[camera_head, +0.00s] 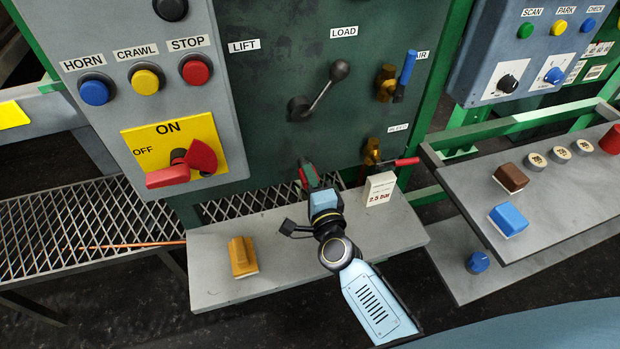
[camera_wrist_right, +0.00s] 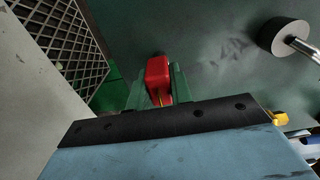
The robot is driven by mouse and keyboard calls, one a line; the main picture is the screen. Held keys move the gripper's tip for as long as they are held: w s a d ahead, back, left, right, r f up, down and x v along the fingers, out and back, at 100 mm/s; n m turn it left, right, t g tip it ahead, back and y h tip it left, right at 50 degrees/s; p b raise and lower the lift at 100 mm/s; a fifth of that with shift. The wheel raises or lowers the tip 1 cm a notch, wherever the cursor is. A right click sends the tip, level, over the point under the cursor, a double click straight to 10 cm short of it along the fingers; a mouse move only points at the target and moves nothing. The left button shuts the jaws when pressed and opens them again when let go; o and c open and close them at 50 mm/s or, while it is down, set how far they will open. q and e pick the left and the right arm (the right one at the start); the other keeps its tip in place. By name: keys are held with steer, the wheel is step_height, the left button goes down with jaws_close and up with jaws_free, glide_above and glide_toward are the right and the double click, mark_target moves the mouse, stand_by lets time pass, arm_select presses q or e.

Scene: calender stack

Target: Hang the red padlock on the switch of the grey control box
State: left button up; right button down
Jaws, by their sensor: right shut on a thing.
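The grey control box (camera_head: 230,150) is at the left in the head view. Its red switch (camera_head: 168,178) sits on a yellow ON/OFF plate (camera_head: 145,140). My right gripper (camera_head: 306,176) is to the right of the box, in front of the dark green panel and above a grey shelf. In the right wrist view, its green fingers (camera_wrist_right: 158,92) are shut on the red padlock (camera_wrist_right: 158,72). The fingers hide part of the padlock, and its shackle cannot be made out. My left gripper is not in view.
The green panel (camera_head: 270,75) carries a LOAD lever (camera_head: 325,90) and brass valves (camera_head: 385,82). A side shelf (camera_head: 460,170) at the right holds several small items.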

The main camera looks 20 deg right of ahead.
steer(key=shift+s+p, duration=0.45)
steer(key=shift+s, duration=1.75)
steer(key=shift+d, duration=0.1)
